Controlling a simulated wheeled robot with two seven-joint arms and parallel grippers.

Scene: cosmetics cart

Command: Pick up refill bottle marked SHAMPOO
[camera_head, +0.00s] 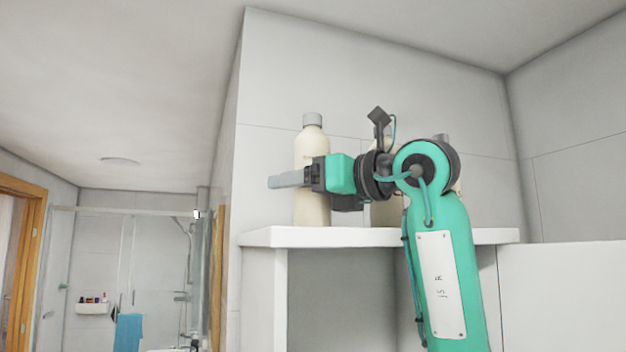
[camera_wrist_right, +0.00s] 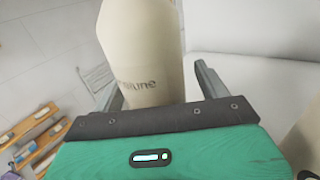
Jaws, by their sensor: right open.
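A cream bottle with a grey cap (camera_head: 312,147) stands upright at the left end of a white shelf (camera_head: 330,238). My right gripper (camera_head: 278,181) is level with its middle, one grey finger crossing in front of it. In the right wrist view the open gripper (camera_wrist_right: 157,78) has a finger on each side of the cream bottle (camera_wrist_right: 140,45). Dark lettering on it is partly cut off and does not read as SHAMPOO. I cannot tell whether the fingers touch it. My left gripper is not in view.
Another cream bottle (camera_head: 384,213) stands on the shelf, mostly hidden behind my right arm. A further grey cap and cream edge (camera_head: 457,187) show right of the wrist. A tiled wall rises behind; the shelf ends just left of the first bottle.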

